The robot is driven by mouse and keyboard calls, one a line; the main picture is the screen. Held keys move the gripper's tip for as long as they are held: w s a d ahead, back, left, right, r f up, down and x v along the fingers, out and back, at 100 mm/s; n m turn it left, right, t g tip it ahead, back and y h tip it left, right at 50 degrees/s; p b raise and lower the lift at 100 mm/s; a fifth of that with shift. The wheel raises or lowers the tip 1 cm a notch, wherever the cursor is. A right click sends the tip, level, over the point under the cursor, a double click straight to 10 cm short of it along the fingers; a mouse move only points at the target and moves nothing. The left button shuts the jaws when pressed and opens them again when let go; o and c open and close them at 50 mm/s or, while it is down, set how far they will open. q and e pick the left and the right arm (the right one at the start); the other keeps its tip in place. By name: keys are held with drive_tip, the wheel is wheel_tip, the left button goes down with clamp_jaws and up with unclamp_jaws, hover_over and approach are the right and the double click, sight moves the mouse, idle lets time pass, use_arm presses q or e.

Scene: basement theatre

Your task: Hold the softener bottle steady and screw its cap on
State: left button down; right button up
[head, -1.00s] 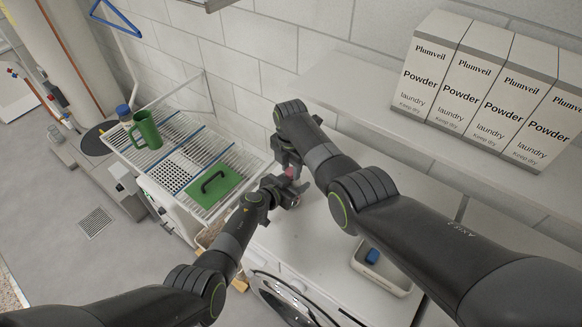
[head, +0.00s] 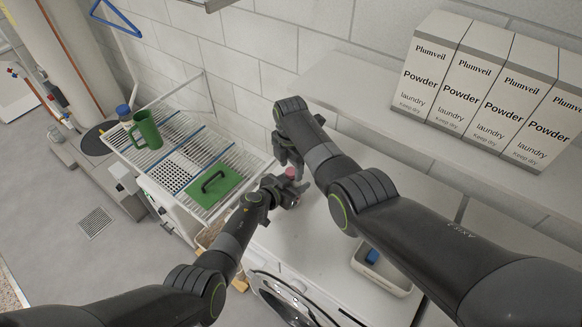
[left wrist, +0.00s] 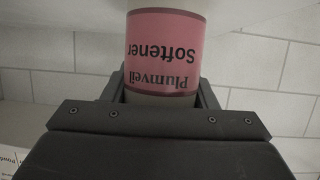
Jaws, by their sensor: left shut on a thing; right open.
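The softener bottle (left wrist: 165,48) has a pink "Plumveil Softener" label and fills the upper middle of the left wrist view, upside down in that picture. My left gripper (head: 291,190) is shut on it, with the fingers on both sides of its body. In the head view only a small pink part (head: 291,173) shows between my grippers; I cannot tell whether this is the cap or the bottle's top. My right gripper (head: 292,163) is open, pointing down right above this pink part. The arms hide most of the bottle in the head view.
A white tray (head: 396,285) with a blue item (head: 372,256) stands on the white top at the front. Powder boxes (head: 470,95) stand on the shelf at right. A drying rack at left holds a green jug (head: 147,130) and a green board (head: 213,188).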

drive_tip(key=shift+r, duration=1.8)
drive_tip(key=shift+c, duration=0.2)
drive_tip(key=shift+r+n, duration=1.6)
drive_tip(key=shift+r, duration=0.15)
drive_tip(key=shift+f, duration=4)
